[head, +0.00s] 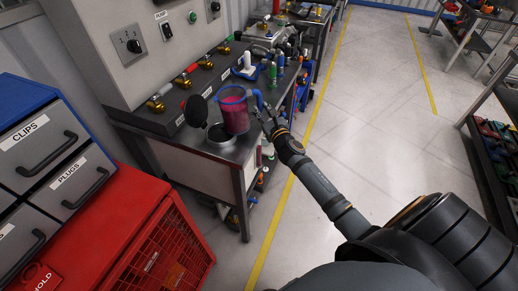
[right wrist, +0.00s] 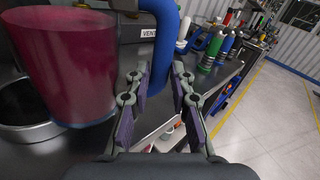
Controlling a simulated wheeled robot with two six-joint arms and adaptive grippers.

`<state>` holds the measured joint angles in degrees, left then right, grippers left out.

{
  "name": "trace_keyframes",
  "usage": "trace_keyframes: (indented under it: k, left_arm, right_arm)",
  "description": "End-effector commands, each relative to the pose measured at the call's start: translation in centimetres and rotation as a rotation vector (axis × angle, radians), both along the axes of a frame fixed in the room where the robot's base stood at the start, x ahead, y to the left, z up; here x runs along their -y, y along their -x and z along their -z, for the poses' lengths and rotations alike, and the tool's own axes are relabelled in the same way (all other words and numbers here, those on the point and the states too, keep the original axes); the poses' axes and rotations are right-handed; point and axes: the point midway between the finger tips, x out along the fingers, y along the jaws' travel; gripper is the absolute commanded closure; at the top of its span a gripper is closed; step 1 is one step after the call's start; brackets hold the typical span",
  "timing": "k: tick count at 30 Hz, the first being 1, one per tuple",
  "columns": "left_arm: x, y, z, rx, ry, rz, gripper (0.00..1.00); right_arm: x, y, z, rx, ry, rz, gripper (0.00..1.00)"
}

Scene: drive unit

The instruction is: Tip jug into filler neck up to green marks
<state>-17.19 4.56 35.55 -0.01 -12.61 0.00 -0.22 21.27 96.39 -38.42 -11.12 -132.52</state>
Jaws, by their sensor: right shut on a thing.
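The jug (head: 234,115) is clear with a blue rim, blue handle and dark pink liquid. It looks about upright. The filler neck (head: 221,144) is a round, metal-rimmed opening in the bench top, just in front of the jug; its round black lid (head: 196,110) stands open to the left. My right gripper (head: 261,108) is shut on the blue jug handle (right wrist: 162,45), right of the jug. In the right wrist view the jug (right wrist: 68,55) partly covers the neck (right wrist: 25,128). I cannot make out green marks or tell whether the jug's base touches the bench. My left gripper is out of view.
Several brass valves (head: 181,84) line the panel behind the bench (head: 186,161). Bottles (head: 272,75) and a white-handled tool (head: 246,65) stand beyond the jug. A red crate (head: 165,250) and blue-topped drawers (head: 40,130) are at the left. The floor right of the bench is open.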

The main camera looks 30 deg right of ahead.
Motion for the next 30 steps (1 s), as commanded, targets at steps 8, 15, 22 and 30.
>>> trace_keyframes:
  k: [8, 15, 22, 30]
  left_arm:
    - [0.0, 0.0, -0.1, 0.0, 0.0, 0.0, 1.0]
    - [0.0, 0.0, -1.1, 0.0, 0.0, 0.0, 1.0]
    - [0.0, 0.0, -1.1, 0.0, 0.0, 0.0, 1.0]
    - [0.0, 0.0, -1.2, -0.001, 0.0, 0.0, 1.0]
  right_arm:
    - [0.1, 0.1, 0.4, -0.01, 0.013, 0.005, 1.0]
    - [-0.1, 0.2, -0.1, -0.018, 0.071, 0.004, 1.0]
    - [-0.2, 0.3, 0.1, -0.021, 0.094, 0.004, 1.0]
    - [0.2, 0.2, 0.1, -0.021, 0.095, 0.005, 1.0]
